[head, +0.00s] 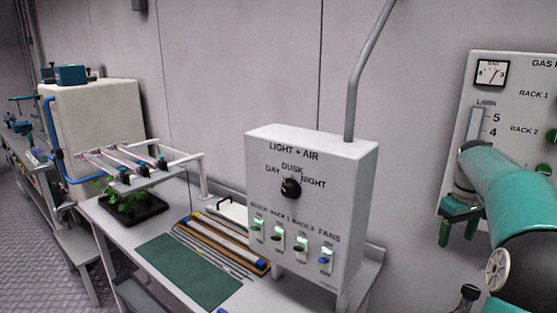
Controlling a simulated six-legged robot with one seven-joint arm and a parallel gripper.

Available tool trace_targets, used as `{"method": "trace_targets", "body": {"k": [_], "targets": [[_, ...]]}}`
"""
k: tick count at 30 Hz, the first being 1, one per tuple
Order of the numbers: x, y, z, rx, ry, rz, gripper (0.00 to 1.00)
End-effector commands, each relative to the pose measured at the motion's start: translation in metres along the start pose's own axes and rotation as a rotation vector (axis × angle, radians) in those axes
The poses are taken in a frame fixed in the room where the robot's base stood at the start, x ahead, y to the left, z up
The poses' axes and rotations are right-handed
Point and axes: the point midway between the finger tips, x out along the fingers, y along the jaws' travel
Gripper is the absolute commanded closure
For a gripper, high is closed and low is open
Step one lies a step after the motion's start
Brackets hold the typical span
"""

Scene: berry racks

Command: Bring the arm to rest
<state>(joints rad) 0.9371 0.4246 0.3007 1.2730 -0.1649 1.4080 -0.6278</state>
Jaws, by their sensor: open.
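My gripper (459,230) hangs at the right of the head view with its two green fingers pointing down. The fingers are apart and nothing shows between them. My teal and black arm comes in from the right edge, bent, with its wrist in front of the gas panel (447,150) on the wall. The gripper is to the right of the light and air control box (320,170), with a gap between them in the picture.
The control box stands on a bench with a green mat (187,272), a tray of rods (225,240) and a black plant tray (133,212) under a white lamp frame (180,160). A white tank (100,120) stands farther left. A grey conduit (362,60) rises from the box.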

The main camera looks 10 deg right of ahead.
Motion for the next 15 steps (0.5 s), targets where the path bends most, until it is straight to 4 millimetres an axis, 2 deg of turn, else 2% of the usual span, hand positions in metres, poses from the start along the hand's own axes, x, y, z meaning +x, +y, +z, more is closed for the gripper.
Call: {"method": "trace_targets", "body": {"k": [1,7,11,15], "targets": [[-0.013,-0.030,-0.005,-0.017,0.010,0.023,0.36],[-0.042,-0.131,-0.005,-0.035,0.069,0.084,0.36],[-0.054,-0.190,0.010,-0.039,0.123,0.107,0.36],[-0.060,-0.247,0.035,-0.037,0.188,0.116,0.36]]}}
